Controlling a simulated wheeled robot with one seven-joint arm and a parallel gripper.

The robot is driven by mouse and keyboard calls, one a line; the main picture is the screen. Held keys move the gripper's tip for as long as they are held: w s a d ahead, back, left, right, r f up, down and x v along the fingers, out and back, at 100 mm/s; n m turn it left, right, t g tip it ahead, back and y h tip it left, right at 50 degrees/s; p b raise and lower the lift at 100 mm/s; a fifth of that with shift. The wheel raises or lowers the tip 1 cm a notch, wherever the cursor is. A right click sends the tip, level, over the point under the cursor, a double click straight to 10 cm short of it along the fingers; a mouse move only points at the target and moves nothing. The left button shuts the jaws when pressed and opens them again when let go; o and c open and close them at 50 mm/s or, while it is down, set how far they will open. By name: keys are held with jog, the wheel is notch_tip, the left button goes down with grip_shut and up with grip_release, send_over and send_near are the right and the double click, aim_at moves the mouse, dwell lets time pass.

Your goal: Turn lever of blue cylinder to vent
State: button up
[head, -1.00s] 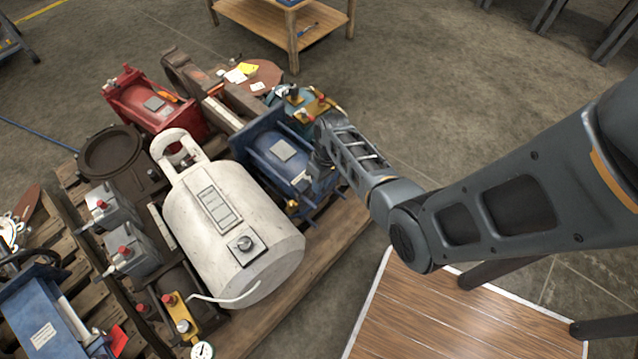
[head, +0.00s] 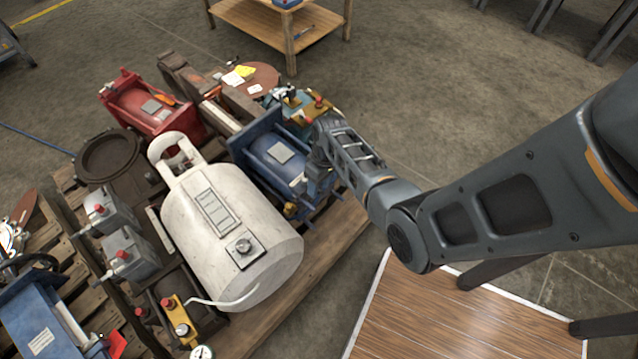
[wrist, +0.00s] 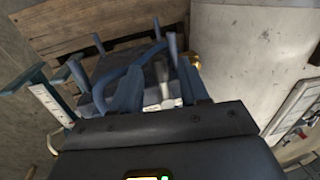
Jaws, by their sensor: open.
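The blue cylinder (head: 275,160) lies in a blue frame on the pallet, right of the white tank, with a pale label on top. My gripper (head: 310,192) is at its right end, partly hidden by my own wrist. In the wrist view my gripper (wrist: 158,88) is open, its two blue-grey fingers spread near blue bars and a curved blue tube. The lever's position cannot be read, and contact is unclear.
A wooden tabletop (head: 450,315) lies lower right.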

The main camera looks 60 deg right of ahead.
notch_tip(320, 180, up, 8)
jog(key=d+p, duration=0.1)
jog(key=p, duration=0.1)
jog(key=shift+s+d+f, duration=0.15)
jog(key=shift+s, duration=0.05)
dwell(0.6)
jog(key=s+a+r+n+t+h+p, duration=0.1)
jog(key=s+a+r+t+h, duration=0.15)
jog(key=s+a, duration=0.3)
jog(key=s+a+r+n+t+h, duration=0.1)
jog(key=s+a+r+t+h, duration=0.15)
jog(key=s+a, duration=0.3)
jog(key=s+a+r+t+y, duration=0.1)
jog(key=s+a+r+t, duration=0.2)
jog(key=r, duration=0.7)
jog(key=s+a+r+n+t+y+p, duration=0.1)
jog(key=s+a+r+t, duration=0.2)
jog(key=r, duration=0.8)
jog(key=s+a+r+t, duration=0.3)
jog(key=a+r, duration=0.4)
jog(key=r, duration=0.3)
jog(key=shift+s+r+y+p, duration=0.35)
jog(key=shift+s+y+p, duration=0.05)
jog(key=shift+s, duration=0.2)
